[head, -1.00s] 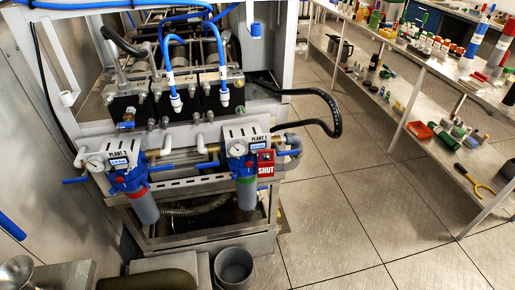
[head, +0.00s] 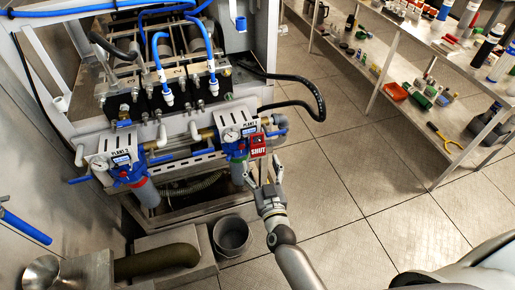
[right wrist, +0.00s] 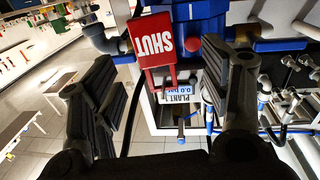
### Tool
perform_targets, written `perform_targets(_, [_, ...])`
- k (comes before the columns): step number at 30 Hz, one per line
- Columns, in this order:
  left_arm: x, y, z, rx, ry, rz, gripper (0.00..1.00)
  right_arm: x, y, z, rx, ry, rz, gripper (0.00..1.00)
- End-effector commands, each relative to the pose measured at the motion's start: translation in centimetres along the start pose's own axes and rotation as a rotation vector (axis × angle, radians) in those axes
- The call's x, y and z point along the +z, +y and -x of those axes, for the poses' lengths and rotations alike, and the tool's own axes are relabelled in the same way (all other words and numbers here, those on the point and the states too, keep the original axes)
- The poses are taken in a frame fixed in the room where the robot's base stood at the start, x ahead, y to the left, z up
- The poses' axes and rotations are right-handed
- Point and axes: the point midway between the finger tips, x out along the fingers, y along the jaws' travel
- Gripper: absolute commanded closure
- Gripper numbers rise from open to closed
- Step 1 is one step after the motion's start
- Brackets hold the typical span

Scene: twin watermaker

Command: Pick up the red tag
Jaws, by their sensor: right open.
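The red tag (head: 257,147), marked SHUT, hangs on the right side of the PLANT 1 filter unit (head: 235,137) in the head view. In the right wrist view the red tag (right wrist: 156,40) appears upside down, near the top middle, in front of the blue filter housing. My right gripper (head: 265,178) is just below the tag in the head view. In the right wrist view its two fingers (right wrist: 165,95) are spread wide, with the tag beyond the gap between them. They do not touch it. My left gripper is not in view.
The PLANT 2 filter unit (head: 125,168) is to the left. A black hose (head: 308,90) loops out beside the frame. A grey bucket (head: 231,236) stands on the floor below. Shelves (head: 440,110) with tools and bottles stand at right, with open tiled floor between.

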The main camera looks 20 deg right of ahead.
Motion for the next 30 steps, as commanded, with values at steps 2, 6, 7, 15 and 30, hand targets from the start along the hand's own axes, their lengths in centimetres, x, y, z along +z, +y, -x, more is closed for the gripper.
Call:
perform_targets(2, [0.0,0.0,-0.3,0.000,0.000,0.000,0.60,0.1,0.0,-0.6,0.000,-0.002,-0.001,0.30])
perform_targets(6, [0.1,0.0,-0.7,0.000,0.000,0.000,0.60,0.2,0.2,-1.5,0.001,0.000,-0.001,0.30])
perform_targets(7, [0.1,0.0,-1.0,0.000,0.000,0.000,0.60,0.3,0.3,-1.9,0.000,0.000,-0.001,0.30])
perform_targets(15, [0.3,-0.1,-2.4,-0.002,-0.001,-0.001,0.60,0.3,0.7,-5.4,0.000,-0.002,-0.001,0.30])
perform_targets(30, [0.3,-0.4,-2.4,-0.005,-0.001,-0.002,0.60,0.2,0.8,-5.9,-0.001,-0.003,0.000,0.52])
